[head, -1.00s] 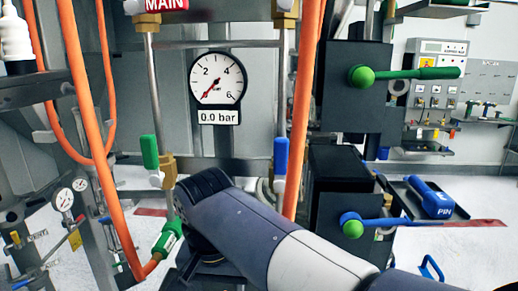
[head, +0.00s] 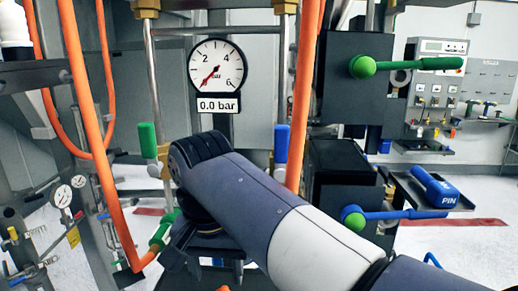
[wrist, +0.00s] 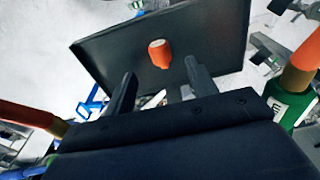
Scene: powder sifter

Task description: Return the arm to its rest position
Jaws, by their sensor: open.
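My arm reaches in from the lower right of the head view and bends in front of the pipework, below the pressure gauge (head: 217,76), which reads 0.0 bar. My gripper (wrist: 158,82) shows in the wrist view with its two fingers apart and nothing between them. Beyond the fingertips is a dark square tray or panel (wrist: 205,30) with a small orange cylinder (wrist: 159,54) on it. I cannot tell how far below the fingers it lies. In the head view the fingers are hidden behind my arm.
Orange hoses (head: 88,130) hang at the left. A green hose fitting (wrist: 291,103) is close at the right of the wrist view. Green-handled (head: 415,65) and blue-handled (head: 395,215) valves stand at the right, near a blue PIN-labelled object (head: 435,188) on a dark shelf.

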